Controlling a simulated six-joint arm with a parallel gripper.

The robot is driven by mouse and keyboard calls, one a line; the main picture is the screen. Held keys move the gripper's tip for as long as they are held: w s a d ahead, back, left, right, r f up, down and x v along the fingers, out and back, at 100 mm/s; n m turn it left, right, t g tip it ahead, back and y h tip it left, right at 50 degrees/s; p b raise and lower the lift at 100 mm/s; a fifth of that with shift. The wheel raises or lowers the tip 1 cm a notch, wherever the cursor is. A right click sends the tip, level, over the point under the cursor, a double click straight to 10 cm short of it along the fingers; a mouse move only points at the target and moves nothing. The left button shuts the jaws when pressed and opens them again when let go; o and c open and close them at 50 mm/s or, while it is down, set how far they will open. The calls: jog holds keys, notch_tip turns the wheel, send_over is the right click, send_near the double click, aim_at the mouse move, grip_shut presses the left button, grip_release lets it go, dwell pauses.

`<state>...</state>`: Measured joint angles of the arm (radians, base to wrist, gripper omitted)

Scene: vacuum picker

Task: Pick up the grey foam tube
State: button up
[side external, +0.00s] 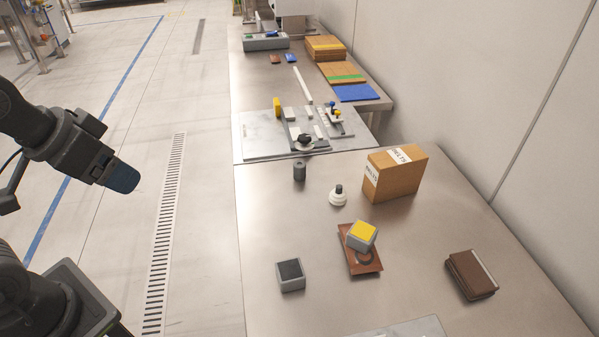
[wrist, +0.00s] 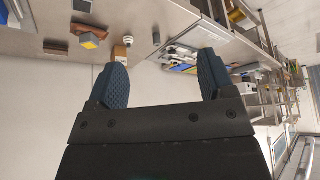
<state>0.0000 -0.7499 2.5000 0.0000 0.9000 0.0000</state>
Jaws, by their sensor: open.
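The grey foam tube (side external: 299,172) is a short dark grey cylinder standing upright on the steel table (side external: 262,225). It stands just in front of the fixture plate in the side view. In the wrist view, where the scene appears upside down, the tube (wrist: 156,38) is small and far off between the fingers. My gripper (side external: 123,178) has blue textured fingertips and hangs over the floor left of the table, well away from the tube. In the wrist view my gripper (wrist: 163,78) is open, with nothing between its fingers.
A white suction cup (side external: 338,196) and a cardboard box (side external: 396,172) stand right of the tube. A grey box with a dark top (side external: 290,276), a yellow-topped box (side external: 361,235) and brown pads (side external: 471,275) are nearer. A fixture plate (side external: 262,144) lies behind. Table left of the tube is clear.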

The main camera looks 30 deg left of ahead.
jog(key=shift+c, duration=0.9)
jog(key=m+g, duration=0.1)
jog(key=m, duration=0.1)
send_over(299, 164)
jog(key=s+a, duration=0.2)
jog(key=s, duration=0.5)
notch_tip(299, 164, down, 11)
jog(key=shift+h, duration=0.5)
jog(key=x, duration=1.2)
jog(key=shift+w, duration=0.2)
jog(key=shift+d+x, duration=0.15)
jog(key=shift+x, duration=1.25)
jog(key=shift+d+x, duration=0.15)
jog(key=shift+x, duration=1.3)
jog(key=shift+w+r, duration=0.1)
jog(key=shift+w, duration=0.05)
